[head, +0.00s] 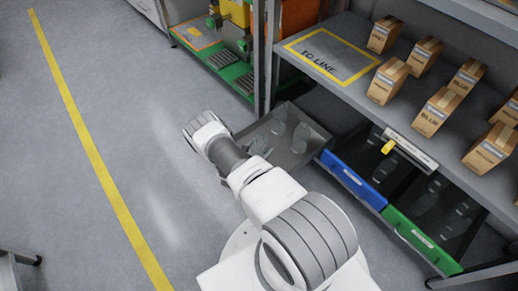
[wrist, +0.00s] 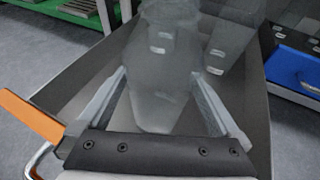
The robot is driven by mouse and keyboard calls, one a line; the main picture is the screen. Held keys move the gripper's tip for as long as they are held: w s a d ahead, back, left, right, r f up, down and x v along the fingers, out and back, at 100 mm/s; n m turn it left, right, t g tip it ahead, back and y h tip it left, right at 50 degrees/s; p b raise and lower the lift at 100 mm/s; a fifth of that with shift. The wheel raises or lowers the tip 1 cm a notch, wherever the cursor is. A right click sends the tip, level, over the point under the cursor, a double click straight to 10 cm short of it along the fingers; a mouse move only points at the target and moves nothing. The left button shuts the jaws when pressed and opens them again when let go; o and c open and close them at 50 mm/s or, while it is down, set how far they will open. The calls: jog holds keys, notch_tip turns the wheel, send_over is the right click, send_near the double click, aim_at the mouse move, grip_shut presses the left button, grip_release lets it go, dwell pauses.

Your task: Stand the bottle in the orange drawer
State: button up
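A pale see-through bottle (wrist: 158,85) with small white labels stands between the fingers of my gripper (wrist: 160,72) in the wrist view. The fingers are spread wide and reach along its sides. I cannot tell whether they press on it. Its top runs out of the frame. The orange drawer is pulled out, and its orange front (wrist: 30,118) shows at the lower left. A second pale bottle (wrist: 213,55) stands to the right in the wrist view.
A blue-fronted drawer (head: 352,182) and a green-fronted drawer (head: 420,238) are pulled out to the right. A shelf with several cardboard boxes (head: 388,80) hangs above them. A green-based machine (head: 225,58) stands at the back.

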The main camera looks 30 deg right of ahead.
jog(key=shift+a+f+y, duration=0.3)
jog(key=shift+a+f, duration=0.2)
jog(key=shift+f, duration=0.2)
jog(key=shift+r, duration=0.45)
jog(key=p+v, duration=0.4)
jog(key=v, duration=0.8)
jog(key=shift+d+r, duration=0.15)
jog(key=shift+r, duration=0.1)
